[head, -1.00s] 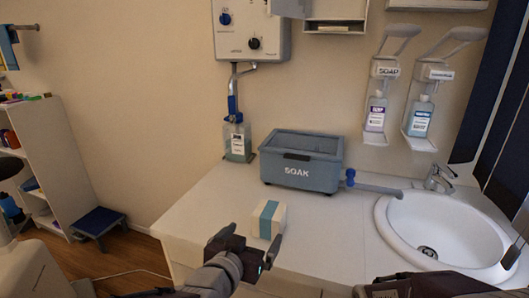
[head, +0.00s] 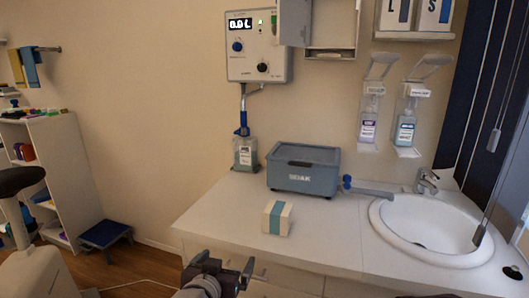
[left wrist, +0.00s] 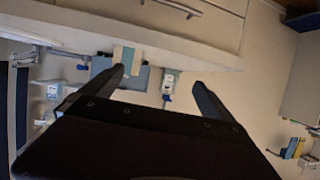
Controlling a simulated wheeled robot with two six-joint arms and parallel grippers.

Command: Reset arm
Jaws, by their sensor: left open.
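My left gripper (head: 219,268) is low in the head view, in front of the white counter's (head: 225,215) front edge. It is open, and I see nothing between its fingers. In the left wrist view its two dark fingers (left wrist: 162,84) stand apart. A white box with a blue-green band (head: 277,218) sits on the counter, apart from the gripper and beyond it. The box also shows in the left wrist view (left wrist: 127,56). My right gripper is not in view.
A grey-blue SOAK tub (head: 303,178) stands behind the box, with a bottle (head: 245,153) to its left. The sink (head: 425,222) is at right, below wall soap dispensers (head: 369,125). A shelf (head: 62,160) and blue step stool (head: 106,234) stand at left.

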